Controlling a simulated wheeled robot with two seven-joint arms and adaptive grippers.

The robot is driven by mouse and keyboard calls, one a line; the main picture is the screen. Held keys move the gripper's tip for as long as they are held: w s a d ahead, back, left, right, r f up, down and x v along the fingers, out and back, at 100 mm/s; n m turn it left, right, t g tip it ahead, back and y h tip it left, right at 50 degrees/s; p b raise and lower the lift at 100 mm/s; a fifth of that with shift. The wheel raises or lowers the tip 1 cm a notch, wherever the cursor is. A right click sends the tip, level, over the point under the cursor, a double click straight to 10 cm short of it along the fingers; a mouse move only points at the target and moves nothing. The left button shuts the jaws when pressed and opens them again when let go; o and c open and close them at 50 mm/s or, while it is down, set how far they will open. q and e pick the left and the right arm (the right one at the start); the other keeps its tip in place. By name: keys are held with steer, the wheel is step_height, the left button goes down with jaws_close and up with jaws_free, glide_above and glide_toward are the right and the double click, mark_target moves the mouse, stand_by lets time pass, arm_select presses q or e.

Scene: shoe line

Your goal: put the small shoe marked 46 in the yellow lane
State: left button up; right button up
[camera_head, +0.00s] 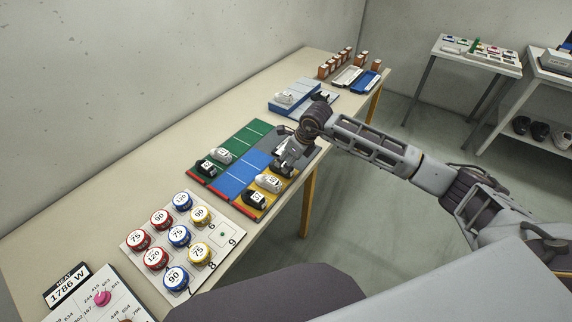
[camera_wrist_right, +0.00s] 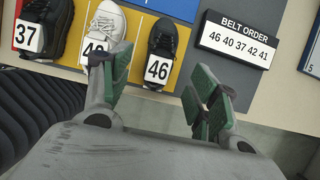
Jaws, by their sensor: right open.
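The small dark shoe marked 46 (camera_wrist_right: 162,42) sits on the yellow lane (camera_wrist_right: 186,58), toe away from me, its white tag facing me in the right wrist view. My right gripper (camera_wrist_right: 160,85) is open, its green-padded fingers short of the shoe and on either side of it, not closed on it. In the head view my right gripper (camera_head: 287,164) is low over the yellow lane's far end and mostly hides that shoe. A white shoe (camera_head: 268,182) and a black shoe marked 37 (camera_wrist_right: 42,25) stand in the same row. My left gripper is not in view.
The white shoe is close to my left finger in the wrist view. A black "BELT ORDER" sign (camera_wrist_right: 240,38) stands right of the 46 shoe. The blue lane (camera_head: 238,178) adjoins the yellow one; the green lane (camera_head: 240,137) beyond holds a black (camera_head: 207,166) and a white shoe (camera_head: 222,156).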

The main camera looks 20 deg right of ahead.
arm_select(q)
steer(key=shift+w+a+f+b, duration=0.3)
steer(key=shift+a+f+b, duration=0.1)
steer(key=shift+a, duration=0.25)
arm_select(e)
steer(key=v, duration=0.6)
